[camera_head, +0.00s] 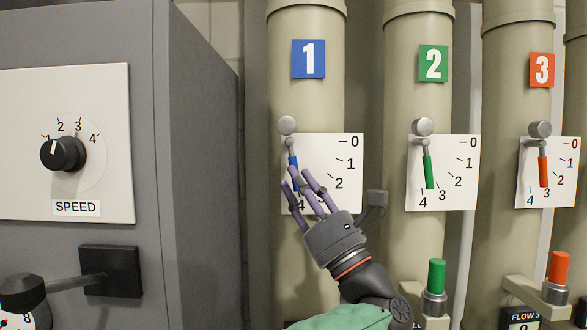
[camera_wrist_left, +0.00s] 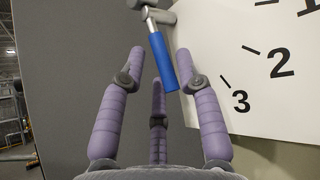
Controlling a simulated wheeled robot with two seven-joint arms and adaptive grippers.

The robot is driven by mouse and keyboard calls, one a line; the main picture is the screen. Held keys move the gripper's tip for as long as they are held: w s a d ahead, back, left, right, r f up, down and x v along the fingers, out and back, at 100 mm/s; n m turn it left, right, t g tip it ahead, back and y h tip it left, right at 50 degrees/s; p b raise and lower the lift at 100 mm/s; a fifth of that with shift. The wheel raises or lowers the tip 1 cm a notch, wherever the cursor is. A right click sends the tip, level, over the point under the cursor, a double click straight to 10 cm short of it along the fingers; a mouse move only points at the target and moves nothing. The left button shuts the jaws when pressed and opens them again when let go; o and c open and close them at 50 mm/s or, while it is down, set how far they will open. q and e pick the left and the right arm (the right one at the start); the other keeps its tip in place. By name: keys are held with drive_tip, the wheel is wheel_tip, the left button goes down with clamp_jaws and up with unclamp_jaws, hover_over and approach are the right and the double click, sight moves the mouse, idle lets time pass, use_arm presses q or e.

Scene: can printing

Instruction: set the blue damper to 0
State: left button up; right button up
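The blue damper handle (camera_head: 292,164) hangs from a grey pivot on the pipe marked 1. It points almost straight down, toward the 4 end of its dial plate (camera_head: 351,172), well away from 0. It also shows in the left wrist view (camera_wrist_left: 162,62), with 2 and 3 to its right. My left gripper (camera_head: 299,183) reaches up from below. Its purple fingers are spread, and in the left wrist view they stand around the handle's lower end (camera_wrist_left: 160,55) without visibly closing on it. In the head view the fingers hide the 3 mark. My right gripper is out of view.
A green damper (camera_head: 428,172) and a red damper (camera_head: 543,171) hang on pipes 2 and 3 to the right. Upright green (camera_head: 437,275) and red (camera_head: 558,267) handles stand below them. A grey cabinet with a SPEED knob (camera_head: 63,153) fills the left.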

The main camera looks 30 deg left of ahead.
sight(292, 156)
use_arm(q)
drive_tip(key=shift+x, duration=1.3)
